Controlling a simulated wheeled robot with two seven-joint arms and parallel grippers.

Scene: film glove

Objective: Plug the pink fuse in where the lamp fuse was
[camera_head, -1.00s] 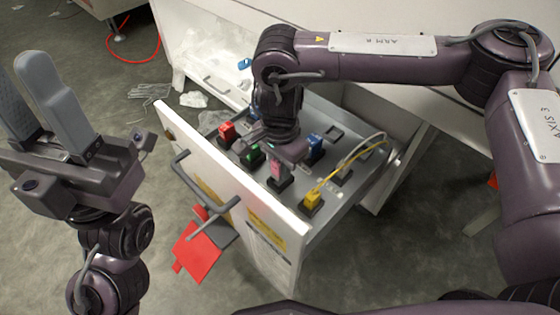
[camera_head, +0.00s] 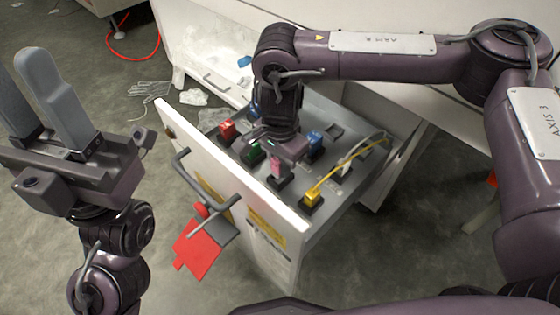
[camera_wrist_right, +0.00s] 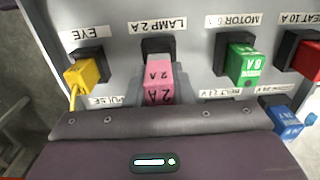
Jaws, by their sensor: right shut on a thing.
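The pink fuse (camera_head: 277,166), marked 2 A, is at the black socket (camera_wrist_right: 158,47) labelled LAMP 2 A in the open drawer; it also shows in the right wrist view (camera_wrist_right: 157,80). The fuse lines up with that socket and covers its lower part; I cannot tell whether it is fully seated. My right gripper (camera_head: 283,154) is over the drawer, shut on the pink fuse, its fingers mostly hidden. My left gripper (camera_head: 38,100) is open and empty, raised at the left, away from the drawer.
A yellow fuse (camera_head: 313,196) with a cable, a green fuse (camera_wrist_right: 245,65), a red fuse (camera_head: 227,130) and a blue fuse (camera_head: 315,141) stand around it. A red tag (camera_head: 203,250) hangs by the drawer handle. A clear glove (camera_head: 150,89) lies on the floor.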

